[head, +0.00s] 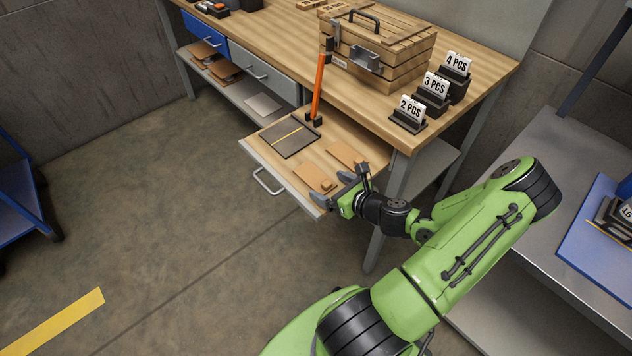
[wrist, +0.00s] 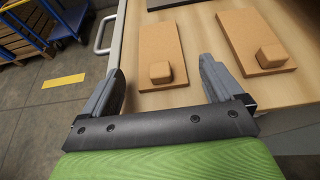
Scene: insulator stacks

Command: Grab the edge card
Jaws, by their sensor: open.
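Two flat brown cards lie in the open drawer, each with a small brown block on it. The card nearer the drawer's front edge, which I take as the edge card (head: 311,175), shows in the wrist view (wrist: 155,45) between and beyond my fingertips. Its block (wrist: 160,72) sits at its near end. The other card (head: 346,154) lies farther in, and in the wrist view (wrist: 250,35) it is to the right, outside my right finger. My gripper (head: 345,188) is open and empty at the drawer's near end; it also shows in the wrist view (wrist: 162,68). Contact cannot be told.
The drawer (head: 296,200) also holds a dark grey plate (head: 287,139) with a yellow line. Above are the workbench, a wooden crate (head: 390,50) and number signs (head: 410,108). The floor in front is clear.

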